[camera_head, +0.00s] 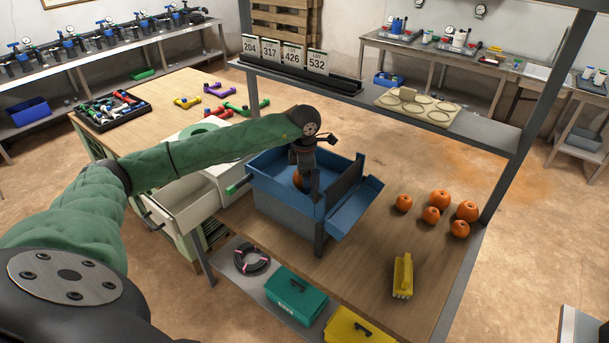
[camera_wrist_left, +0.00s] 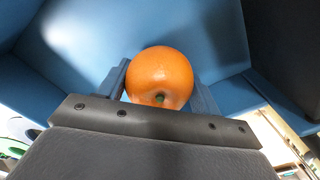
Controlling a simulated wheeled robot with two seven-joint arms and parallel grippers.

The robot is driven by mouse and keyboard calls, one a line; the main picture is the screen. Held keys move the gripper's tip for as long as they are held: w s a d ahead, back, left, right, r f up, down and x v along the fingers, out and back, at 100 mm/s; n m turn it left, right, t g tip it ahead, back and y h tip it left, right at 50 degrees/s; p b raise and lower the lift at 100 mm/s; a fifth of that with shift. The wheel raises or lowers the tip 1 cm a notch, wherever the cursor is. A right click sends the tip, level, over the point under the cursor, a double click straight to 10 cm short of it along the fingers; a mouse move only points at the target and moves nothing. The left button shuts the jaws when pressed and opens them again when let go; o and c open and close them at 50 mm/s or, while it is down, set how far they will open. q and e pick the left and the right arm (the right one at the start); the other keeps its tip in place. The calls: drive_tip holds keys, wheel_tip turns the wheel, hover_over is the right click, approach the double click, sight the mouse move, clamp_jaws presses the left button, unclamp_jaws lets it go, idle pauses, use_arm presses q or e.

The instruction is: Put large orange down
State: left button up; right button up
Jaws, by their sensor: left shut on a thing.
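An orange (camera_wrist_left: 160,78) sits between the two fingers of my left gripper (camera_wrist_left: 163,90), which is shut on it. In the head view my left gripper (camera_head: 299,176) points down inside the blue box (camera_head: 268,190), with a bit of the same orange (camera_head: 297,179) showing. In the left wrist view blue walls surround the orange; I cannot tell whether it touches the box floor. Several other oranges (camera_head: 431,214) lie on the wooden table to the right of the box. My right gripper is not in view.
A yellow brush-like tool (camera_head: 403,275) lies on the table (camera_head: 355,265) right of the box. A blue flap (camera_head: 356,208) hangs out at the box's right side. A shelf with number cards (camera_head: 291,54) and a tray with round recesses (camera_head: 417,106) stands behind. A dark post rises at the right.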

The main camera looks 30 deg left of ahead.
use_arm(q)
drive_tip(key=shift+f, duration=0.3)
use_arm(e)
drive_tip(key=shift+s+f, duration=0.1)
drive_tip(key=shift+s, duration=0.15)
use_arm(q)
drive_tip(key=shift+f, duration=0.1)
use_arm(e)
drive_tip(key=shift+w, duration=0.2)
use_arm(q)
drive_tip(key=o, duration=1)
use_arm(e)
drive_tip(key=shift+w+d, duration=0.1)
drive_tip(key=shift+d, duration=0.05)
